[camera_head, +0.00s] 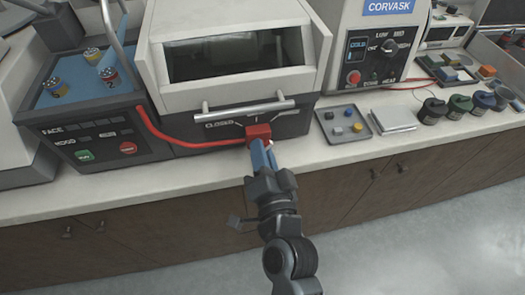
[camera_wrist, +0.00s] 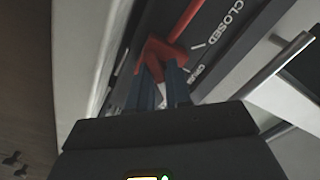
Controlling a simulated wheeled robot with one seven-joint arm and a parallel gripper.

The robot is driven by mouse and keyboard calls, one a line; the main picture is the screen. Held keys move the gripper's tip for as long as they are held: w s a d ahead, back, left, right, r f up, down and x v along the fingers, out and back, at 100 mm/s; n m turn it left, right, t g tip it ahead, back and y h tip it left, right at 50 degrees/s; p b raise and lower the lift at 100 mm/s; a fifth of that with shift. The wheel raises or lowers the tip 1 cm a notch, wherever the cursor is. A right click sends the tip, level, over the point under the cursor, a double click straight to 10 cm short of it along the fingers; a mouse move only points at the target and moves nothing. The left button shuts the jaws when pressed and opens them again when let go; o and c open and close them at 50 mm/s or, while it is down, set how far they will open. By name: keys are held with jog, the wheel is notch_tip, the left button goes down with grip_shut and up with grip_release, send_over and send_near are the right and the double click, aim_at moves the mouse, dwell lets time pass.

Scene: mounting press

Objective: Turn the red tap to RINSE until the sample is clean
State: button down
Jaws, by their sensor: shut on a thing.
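The red tap (camera_head: 258,132) sits on the dark front panel of the white machine with a window, below its bar handle. A long thin red piece runs left from it. In the wrist view the tap (camera_wrist: 160,52) is at the top centre, beside the printed word CLOSED and a second, partly readable label. My gripper (camera_head: 264,150) reaches up from below and is shut on the tap. In the wrist view its two blue fingers (camera_wrist: 160,80) meet the red part. No sample can be made out, and the machine's window (camera_head: 230,58) is dark.
A blue-topped machine (camera_head: 75,150) with labelled cylinders stands left. A grey tray (camera_head: 343,126) of small coloured pieces, a pale flat block (camera_head: 393,119) and several dark round containers (camera_head: 432,111) lie right. The bar handle (camera_head: 248,107) projects just above the tap. The counter's front edge is clear.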

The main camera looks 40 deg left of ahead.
jog(key=m, duration=0.5)
jog(key=c, duration=1.7)
grip_release()
jog(key=shift+m+p, duration=0.35)
jog(key=shift+m, duration=0.75)
jog(key=shift+o, duration=0.2)
jog(key=o, duration=1.1)
